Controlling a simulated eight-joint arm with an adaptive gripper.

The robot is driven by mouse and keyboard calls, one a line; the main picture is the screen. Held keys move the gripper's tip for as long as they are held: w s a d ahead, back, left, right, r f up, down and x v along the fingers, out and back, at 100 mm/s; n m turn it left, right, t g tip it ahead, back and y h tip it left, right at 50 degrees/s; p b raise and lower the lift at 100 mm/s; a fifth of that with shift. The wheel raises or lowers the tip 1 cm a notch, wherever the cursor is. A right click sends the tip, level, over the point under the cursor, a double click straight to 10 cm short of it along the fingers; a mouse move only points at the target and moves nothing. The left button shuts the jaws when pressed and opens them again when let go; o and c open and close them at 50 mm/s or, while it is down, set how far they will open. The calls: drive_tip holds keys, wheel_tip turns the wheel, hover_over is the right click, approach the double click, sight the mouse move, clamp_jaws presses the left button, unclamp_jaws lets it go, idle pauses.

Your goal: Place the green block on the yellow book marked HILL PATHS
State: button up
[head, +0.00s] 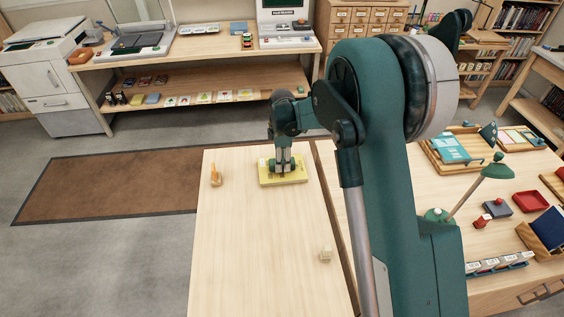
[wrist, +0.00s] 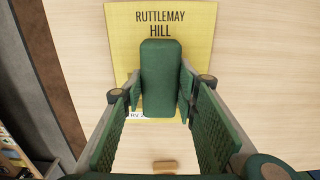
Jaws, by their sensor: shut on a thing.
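The yellow book (wrist: 120,45) lies flat on the pale table; the wrist view shows the words RUTTLEMAY HILL, and the block hides any print below them. In the head view the book (head: 299,179) is near the table's far end. My gripper (wrist: 161,85) has its two fingers against the sides of the green block (wrist: 160,65) and is shut on it. The block is over the book, within its outline in the wrist view. I cannot tell whether it touches the cover. In the head view my gripper (head: 283,171) points straight down over the book.
A small orange figure (head: 215,175) stands left of the book. A pale cube (head: 326,254) sits nearer on the same table. The table between is clear. A side table at right holds a green lamp (head: 497,171), trays and a red dish (head: 531,201).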

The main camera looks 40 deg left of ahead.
drive_tip(key=o, duration=1.3)
drive_tip(key=shift+o, duration=0.2)
drive_tip(key=shift+r, duration=0.1)
wheel_tip(320, 180, up, 12)
drive_tip(key=p, duration=0.1)
idle(0.4)
